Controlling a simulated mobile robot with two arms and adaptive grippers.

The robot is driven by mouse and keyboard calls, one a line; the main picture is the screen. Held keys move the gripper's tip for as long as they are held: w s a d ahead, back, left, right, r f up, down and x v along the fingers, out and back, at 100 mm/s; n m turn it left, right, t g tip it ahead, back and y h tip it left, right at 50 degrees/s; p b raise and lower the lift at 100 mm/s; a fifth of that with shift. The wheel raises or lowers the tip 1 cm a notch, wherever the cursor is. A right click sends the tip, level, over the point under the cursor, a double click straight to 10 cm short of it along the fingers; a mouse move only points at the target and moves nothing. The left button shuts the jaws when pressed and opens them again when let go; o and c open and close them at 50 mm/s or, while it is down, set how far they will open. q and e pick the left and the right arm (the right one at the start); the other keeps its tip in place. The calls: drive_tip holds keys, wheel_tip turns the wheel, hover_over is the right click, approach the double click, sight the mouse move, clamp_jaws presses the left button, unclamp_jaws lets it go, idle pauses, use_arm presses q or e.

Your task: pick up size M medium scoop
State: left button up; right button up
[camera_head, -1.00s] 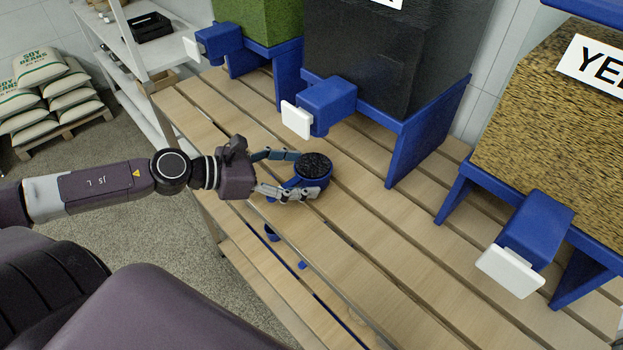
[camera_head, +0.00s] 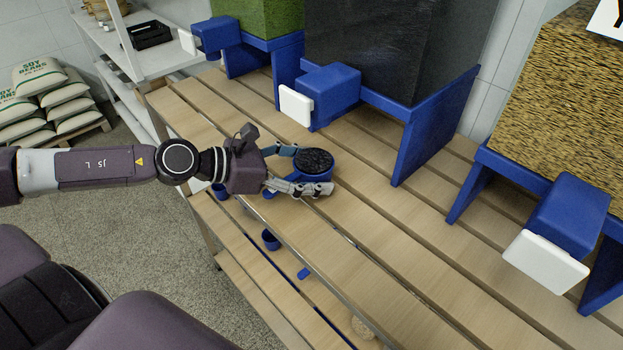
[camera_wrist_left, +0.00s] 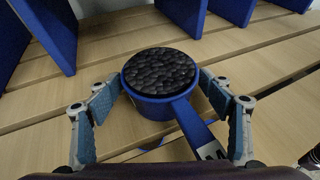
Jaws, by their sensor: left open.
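A round blue scoop (camera_head: 316,174) filled with dark beans sits upright on the wooden slatted table. In the left wrist view the scoop (camera_wrist_left: 150,106) is in the middle, and its blue handle points back toward my gripper, with a white label near its end. My left gripper (camera_head: 312,170) is open at table height, with its fingers on either side of the scoop. In the left wrist view the gripper (camera_wrist_left: 162,100) shows a gap between each finger and the cup. My right gripper is out of view.
Blue-framed dispensers with white front plates (camera_head: 296,106) stand behind the scoop, holding green, black and yellow beans. A lower shelf under the table's edge holds other blue scoops (camera_head: 271,240). Sacks (camera_head: 45,95) and a white shelf (camera_head: 165,58) are at the left. Table slats to the right are clear.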

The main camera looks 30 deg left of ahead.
use_arm(q)
drive_tip(key=c, duration=1.6)
drive_tip(key=shift+o, duration=0.2)
drive_tip(key=shift+r, duration=0.15)
